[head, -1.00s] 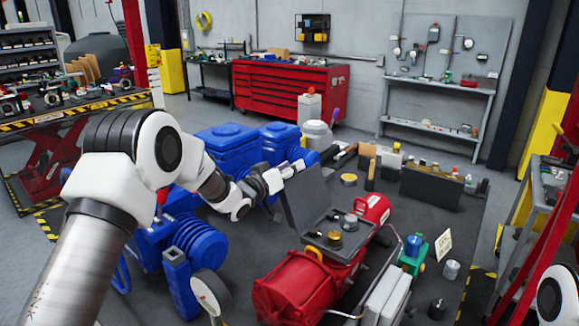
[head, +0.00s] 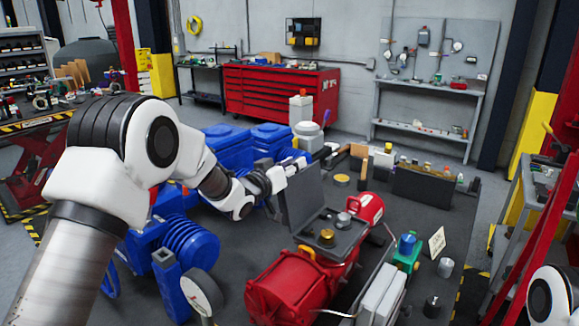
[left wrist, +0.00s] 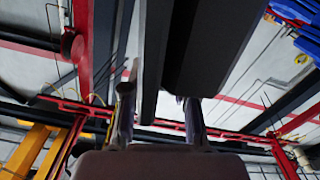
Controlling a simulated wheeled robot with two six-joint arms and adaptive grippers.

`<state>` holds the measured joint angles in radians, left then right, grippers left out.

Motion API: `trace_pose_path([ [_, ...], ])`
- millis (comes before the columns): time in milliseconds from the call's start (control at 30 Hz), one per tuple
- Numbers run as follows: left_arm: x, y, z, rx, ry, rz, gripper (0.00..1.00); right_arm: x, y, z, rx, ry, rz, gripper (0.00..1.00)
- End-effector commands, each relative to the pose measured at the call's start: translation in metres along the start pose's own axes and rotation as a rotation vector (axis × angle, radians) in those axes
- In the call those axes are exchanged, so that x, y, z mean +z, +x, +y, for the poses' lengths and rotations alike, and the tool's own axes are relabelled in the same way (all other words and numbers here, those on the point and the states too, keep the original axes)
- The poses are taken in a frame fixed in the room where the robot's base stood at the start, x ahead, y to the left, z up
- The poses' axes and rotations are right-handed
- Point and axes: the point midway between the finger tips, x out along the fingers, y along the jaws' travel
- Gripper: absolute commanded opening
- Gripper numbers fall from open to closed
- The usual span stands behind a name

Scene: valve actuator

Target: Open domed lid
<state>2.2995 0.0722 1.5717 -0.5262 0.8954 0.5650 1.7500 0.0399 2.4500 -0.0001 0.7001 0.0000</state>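A dark grey lid (head: 298,198) stands raised, tilted back, on the grey box (head: 338,235) of the red actuator. From this side it looks flat; I cannot make out a dome. My left gripper (head: 295,166) is at the upper edge of this lid, on its far left side. In the left wrist view the two fingers (left wrist: 158,110) stand apart, and a dark slab (left wrist: 210,45), probably the lid, covers part of the right finger. I cannot tell whether they touch it. A pale domed pot (head: 309,136) stands behind. My right gripper is out of view.
The red actuator body (head: 292,285) lies at the front, with a gauge (head: 202,292) beside it. Blue machinery (head: 188,245) stands under and behind my left arm. A green-based blue part (head: 407,248), a card (head: 437,243) and small metal cylinders stand at the right.

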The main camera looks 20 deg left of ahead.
Motion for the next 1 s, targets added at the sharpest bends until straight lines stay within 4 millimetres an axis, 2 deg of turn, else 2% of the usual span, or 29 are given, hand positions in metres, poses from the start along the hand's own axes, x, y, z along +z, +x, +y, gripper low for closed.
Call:
trace_pose_path([
  [367,0.0,-0.004,-0.001,-0.001,0.0,0.0,0.42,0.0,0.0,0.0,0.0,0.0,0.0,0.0],
  [467,0.0,-0.017,-0.001,-0.002,-0.002,-0.001,0.42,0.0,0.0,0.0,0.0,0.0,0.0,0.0],
  [800,0.0,-0.099,0.0,-0.001,-0.003,0.0,0.42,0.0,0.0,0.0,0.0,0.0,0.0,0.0],
  [1000,0.001,-0.119,0.001,0.0,0.0,-0.001,0.42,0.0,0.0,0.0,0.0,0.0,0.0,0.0],
])
